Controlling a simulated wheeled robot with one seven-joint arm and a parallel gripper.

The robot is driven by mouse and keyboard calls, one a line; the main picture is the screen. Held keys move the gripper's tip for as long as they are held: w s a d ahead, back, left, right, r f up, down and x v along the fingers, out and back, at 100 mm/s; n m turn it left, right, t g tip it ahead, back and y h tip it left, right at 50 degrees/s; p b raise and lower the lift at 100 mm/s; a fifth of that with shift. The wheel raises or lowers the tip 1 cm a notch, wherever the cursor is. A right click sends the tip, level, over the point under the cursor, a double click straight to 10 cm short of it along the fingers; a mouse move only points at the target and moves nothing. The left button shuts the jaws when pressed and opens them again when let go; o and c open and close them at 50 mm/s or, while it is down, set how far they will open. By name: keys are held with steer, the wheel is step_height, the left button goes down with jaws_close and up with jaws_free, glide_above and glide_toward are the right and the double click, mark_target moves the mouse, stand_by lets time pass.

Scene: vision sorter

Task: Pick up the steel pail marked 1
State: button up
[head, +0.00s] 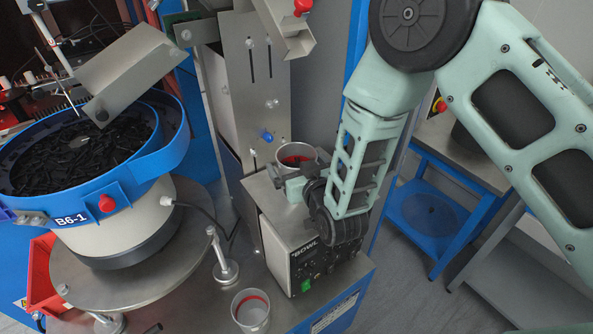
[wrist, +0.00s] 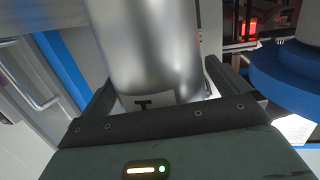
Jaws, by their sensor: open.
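A steel pail (head: 298,152) with a red inside stands on top of the grey control box marked BOWL. In the wrist view the steel pail (wrist: 150,45) fills the middle, and part of a dark mark shows low on its wall; I cannot read it fully. My gripper (head: 300,186) is at the near side of this pail, open. In the wrist view my gripper (wrist: 162,88) has one finger on each side of the pail's wall. Whether the fingers touch it is unclear. A second steel pail (head: 250,314) with a red band inside stands low at the front; no number shows on it.
The control box (head: 315,257) is right under my gripper. A metal chute (head: 284,28) hangs above the pail, and a steel column (head: 258,90) stands behind it. The blue bowl feeder (head: 95,190) with black parts is at left. Open floor lies at right.

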steer(key=c, duration=1.3)
steer(key=shift+w+r, duration=0.1)
steer(key=c, duration=0.5)
steer(key=shift+r, duration=0.1)
